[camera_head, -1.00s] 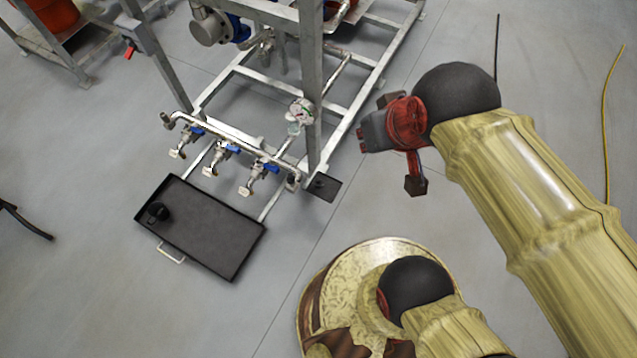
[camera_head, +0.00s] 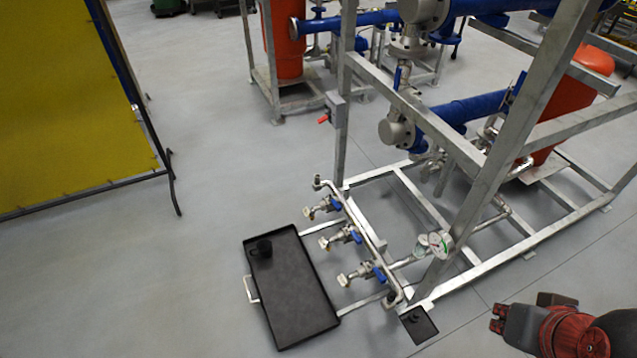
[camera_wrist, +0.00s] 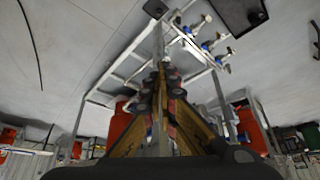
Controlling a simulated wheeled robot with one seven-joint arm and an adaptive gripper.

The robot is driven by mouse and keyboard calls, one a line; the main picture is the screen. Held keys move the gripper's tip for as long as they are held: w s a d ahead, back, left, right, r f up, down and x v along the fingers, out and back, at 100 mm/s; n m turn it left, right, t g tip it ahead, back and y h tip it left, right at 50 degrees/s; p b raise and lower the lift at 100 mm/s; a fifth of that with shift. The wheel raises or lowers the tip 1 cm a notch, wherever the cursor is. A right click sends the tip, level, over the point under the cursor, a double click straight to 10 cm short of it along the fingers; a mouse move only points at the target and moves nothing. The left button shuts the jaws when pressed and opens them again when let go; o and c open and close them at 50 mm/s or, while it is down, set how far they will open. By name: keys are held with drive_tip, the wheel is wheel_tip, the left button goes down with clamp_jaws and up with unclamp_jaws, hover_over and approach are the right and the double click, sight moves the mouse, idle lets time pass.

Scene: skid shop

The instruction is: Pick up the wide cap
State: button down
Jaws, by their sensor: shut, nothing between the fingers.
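A black, round cap-like piece (camera_head: 264,247) with a wider lower part stands in the upper left of a dark, shallow tray (camera_head: 300,305) on the floor. I take it for the wide cap. In the wrist view the tray (camera_wrist: 228,12) shows at the top edge, with the dark cap (camera_wrist: 257,16) at its right part. My gripper (camera_wrist: 168,72) is shut and empty in the wrist view, apart from the cap and tray. In the head view part of my arm shows at the lower right; the fingertips cannot be made out clearly there.
A grey metal skid frame (camera_head: 470,270) with blue-handled valves (camera_head: 350,236) and a gauge (camera_head: 438,243) stands right of the tray. A small dark plate (camera_head: 419,325) lies at its foot. A yellow screen (camera_head: 70,100) stands at left. Floor left of the tray is clear.

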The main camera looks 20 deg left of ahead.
drive_tip(key=c, duration=2.6)
unclamp_jaws()
drive_tip(key=o, duration=0.4)
